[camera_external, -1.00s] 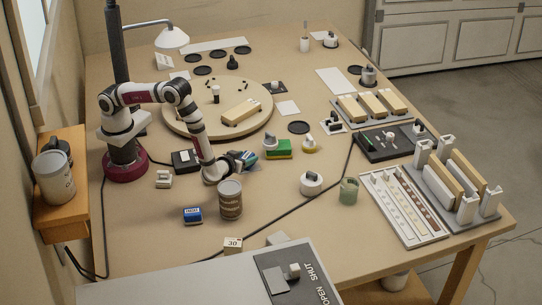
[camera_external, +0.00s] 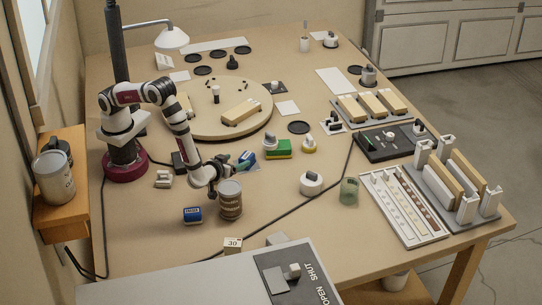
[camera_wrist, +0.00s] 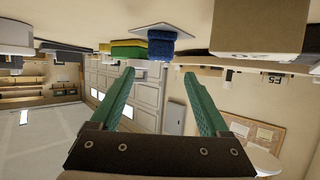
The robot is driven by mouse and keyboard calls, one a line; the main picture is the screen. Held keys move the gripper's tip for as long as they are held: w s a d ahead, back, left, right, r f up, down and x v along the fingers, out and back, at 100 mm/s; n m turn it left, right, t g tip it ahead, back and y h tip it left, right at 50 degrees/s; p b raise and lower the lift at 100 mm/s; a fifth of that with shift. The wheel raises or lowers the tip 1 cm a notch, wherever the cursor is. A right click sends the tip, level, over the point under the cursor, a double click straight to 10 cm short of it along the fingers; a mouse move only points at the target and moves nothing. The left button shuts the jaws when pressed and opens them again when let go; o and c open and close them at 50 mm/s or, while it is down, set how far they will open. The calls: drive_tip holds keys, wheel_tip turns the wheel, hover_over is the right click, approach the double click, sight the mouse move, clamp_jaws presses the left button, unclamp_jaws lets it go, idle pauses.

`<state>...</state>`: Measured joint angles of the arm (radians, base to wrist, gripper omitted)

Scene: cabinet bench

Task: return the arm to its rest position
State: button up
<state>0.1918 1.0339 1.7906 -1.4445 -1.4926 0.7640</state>
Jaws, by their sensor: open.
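My arm stands on its dark red base at the left of the bench in the external view, bent over the table. My gripper (camera_external: 238,168) is low over the table behind the brown ribbed can, pointing right toward a blue object (camera_external: 246,156). In the wrist view my gripper (camera_wrist: 162,85) has its two green fingers spread apart with nothing between them. The blue object (camera_wrist: 166,42) lies beyond the fingertips on a white card. I cannot tell from the external view how far the fingertips are from it.
A green-yellow sponge (camera_external: 278,149) lies to the right. A round wooden board (camera_external: 190,125) is behind the arm. A dark cable crosses the table.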

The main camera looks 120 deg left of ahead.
drive_tip(key=w+d+r+m+t+h, duration=0.1)
drive_tip(key=w+r+m+t+h, duration=0.45)
drive_tip(key=r, duration=0.45)
drive_tip(key=d+r+m+t+h, duration=0.2)
drive_tip(key=d+r+m+h, duration=0.15)
drive_tip(key=d, duration=0.35)
drive_tip(key=d+r+m+t+h, duration=0.2)
drive_tip(key=d+r+m+h, duration=0.15)
drive_tip(key=d, duration=0.25)
drive_tip(key=s+d+m+g+h, duration=0.3)
drive_tip(key=s+d+m, duration=0.2)
drive_tip(key=s, duration=0.3)
drive_tip(key=s+a+m+g+y, duration=0.1)
drive_tip(key=s+a+m+g, duration=0.1)
drive_tip(key=s, duration=0.8)
drive_tip(key=s+a+m+g+y, duration=0.2)
drive_tip(key=s+a, duration=0.4)
drive_tip(key=s, duration=0.5)
drive_tip(key=shift+s+m+g, duration=0.25)
drive_tip(key=shift+m+g, duration=0.6)
drive_tip(key=shift+g, duration=0.3)
